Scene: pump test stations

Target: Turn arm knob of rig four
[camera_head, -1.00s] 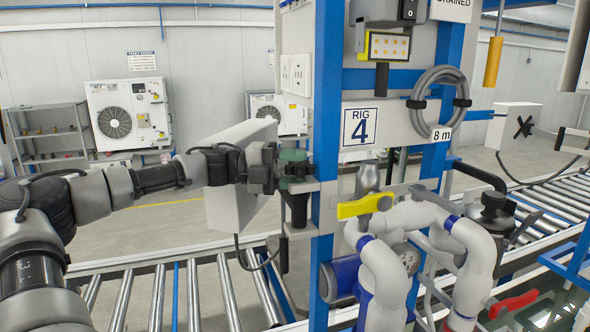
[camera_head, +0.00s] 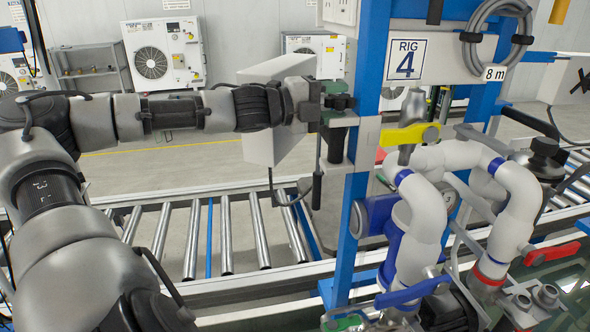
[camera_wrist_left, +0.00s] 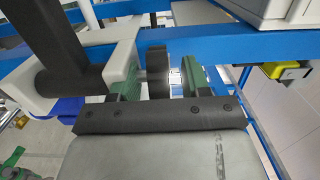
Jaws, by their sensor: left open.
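Rig four bears a "RIG 4" sign (camera_head: 407,60) on its blue frame. My left gripper (camera_head: 338,102) is at the left side of that frame, its arm reaching in from the left. In the left wrist view its two green finger pads (camera_wrist_left: 160,78) stand apart. A dark round knob (camera_wrist_left: 158,70) shows between them, on a short light shaft. It looks clear of the right pad; whether it touches the left one I cannot tell. In the head view the gripper and rig post largely hide the knob. My right gripper is not in view.
A valve with a yellow handle (camera_head: 409,135) and white pipes (camera_head: 424,200) stand right of the post. Red (camera_head: 552,254) and blue (camera_head: 413,292) handles sit lower. A coiled grey hose (camera_head: 497,38) hangs above. A roller conveyor (camera_head: 225,235) runs below my arm.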

